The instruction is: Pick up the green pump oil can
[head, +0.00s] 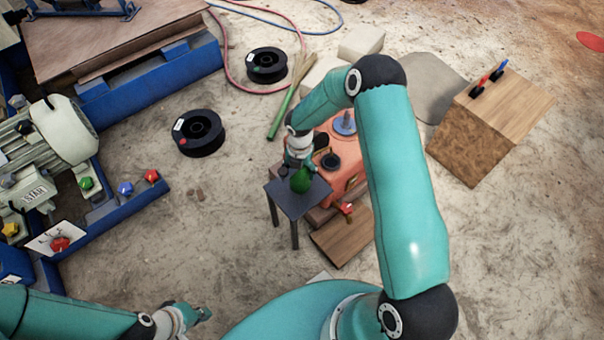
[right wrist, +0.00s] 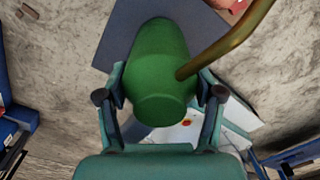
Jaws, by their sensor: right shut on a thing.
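The green pump oil can (head: 301,181) is at the small dark table (head: 287,197) in the middle of the head view. In the right wrist view the green can (right wrist: 158,65) fills the middle, with a brass spout running to the upper right. My right gripper (head: 297,165) is shut on the can, with one finger on each side of it. The right gripper's fingers also show in the right wrist view (right wrist: 160,97). I cannot tell whether the can touches the tabletop. My left gripper (head: 203,313) is low in the head view, away from the can, and its jaws are too small to read.
An orange-red machine (head: 347,150) stands right behind the small table. A wooden box (head: 490,125) is to the right. Black spools (head: 198,133) lie on the sandy floor at left. A blue frame with a motor (head: 50,135) fills the left side.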

